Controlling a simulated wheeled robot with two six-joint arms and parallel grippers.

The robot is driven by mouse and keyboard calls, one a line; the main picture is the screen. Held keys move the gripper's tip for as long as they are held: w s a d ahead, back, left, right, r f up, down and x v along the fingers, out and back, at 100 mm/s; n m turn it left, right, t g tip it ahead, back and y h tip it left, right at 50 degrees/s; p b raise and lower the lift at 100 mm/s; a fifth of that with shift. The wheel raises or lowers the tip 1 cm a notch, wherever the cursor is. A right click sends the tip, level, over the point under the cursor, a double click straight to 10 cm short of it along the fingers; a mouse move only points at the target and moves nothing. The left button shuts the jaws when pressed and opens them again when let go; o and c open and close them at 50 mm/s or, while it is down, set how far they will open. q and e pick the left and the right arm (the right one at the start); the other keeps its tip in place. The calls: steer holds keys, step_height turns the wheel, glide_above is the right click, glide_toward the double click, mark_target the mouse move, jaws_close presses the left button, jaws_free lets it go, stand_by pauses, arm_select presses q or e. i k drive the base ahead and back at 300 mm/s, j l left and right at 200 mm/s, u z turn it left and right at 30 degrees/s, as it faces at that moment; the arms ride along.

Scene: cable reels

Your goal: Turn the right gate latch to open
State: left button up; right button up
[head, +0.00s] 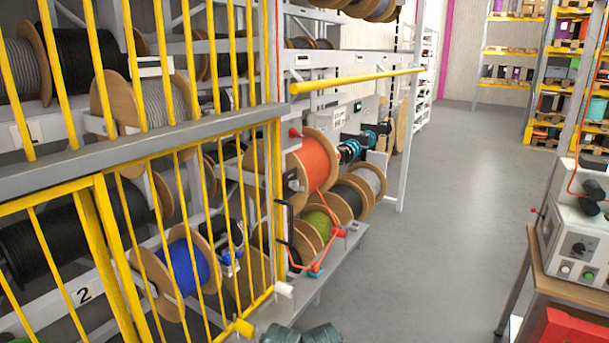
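A yellow barred gate (102,240) with a wide grey rail (150,138) fills the left half of the head view, in front of the cable reels. A black upright handle (283,222) shows at its right edge; it may be the right gate latch, but its turned position is too small to tell. A white-ended piece (284,289) and a yellow-ended piece (243,327) stick out low by the gate edge; I cannot tell their function. Neither of my grippers is in view.
An orange cable reel (313,160) and other reels stand on a rack behind the gate. A yellow bar (355,81) juts right. A bench (560,265) with a grey control box (582,240) stands at right.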

mark_target(294, 184)
steer(key=i+l, duration=0.15)
steer(key=i, duration=0.25)
steer(key=i+l, duration=0.2)
steer(key=i, duration=0.25)
steer(key=i+l, duration=0.15)
steer(key=i, duration=0.25)
steer(key=i+l, duration=0.15)
steer(key=i, duration=0.3)
